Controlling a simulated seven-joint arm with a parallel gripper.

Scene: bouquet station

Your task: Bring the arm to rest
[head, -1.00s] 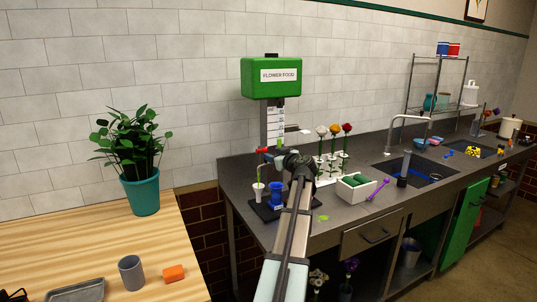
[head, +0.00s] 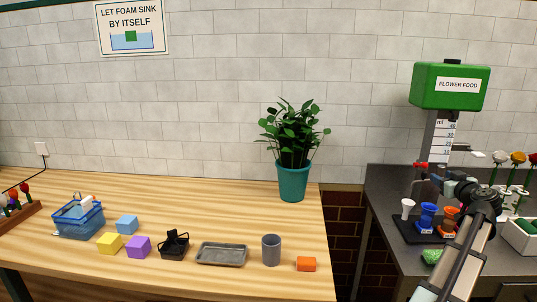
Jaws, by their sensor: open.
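My arm reaches in from the lower right of the head view, over the dark counter (head: 387,205). My gripper (head: 437,181) is at its end, small and dark, in front of the flower food dispenser (head: 449,86). It is above the black tray (head: 408,232) with a white cup (head: 407,208), a blue cup (head: 427,216) and an orange cup (head: 449,218). The jaws are open and nothing shows held in them. The fingertips are too small to see clearly, and whether they touch anything cannot be told.
A wooden table (head: 190,202) fills the left, with a blue basket (head: 78,219), coloured blocks, a grey tray (head: 221,254), a grey cup (head: 271,249) and a potted plant (head: 292,182). Roses in a white rack stand right of my arm, by a white box (head: 521,236). A gap separates table and counter.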

